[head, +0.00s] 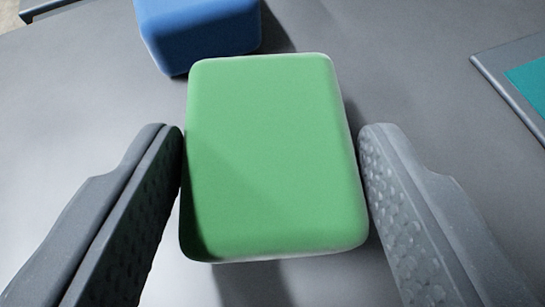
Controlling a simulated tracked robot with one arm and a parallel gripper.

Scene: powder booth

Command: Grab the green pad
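The green pad (272,150) is a rounded block in the middle of the head view, on or just above the grey surface; I cannot tell which. My gripper (272,135) has one finger on each side of it. The left finger is very close to the pad's left side and seems to meet its edge. The right finger is at the pad's right side, with little or no gap. Whether the fingers press on the pad is not clear.
A blue block (200,30) stands just behind the pad at the upper left. A grey tray or panel with a teal area (530,85) lies at the right edge. The grey surface (410,60) is clear between them. A dark edge shows at the top left corner.

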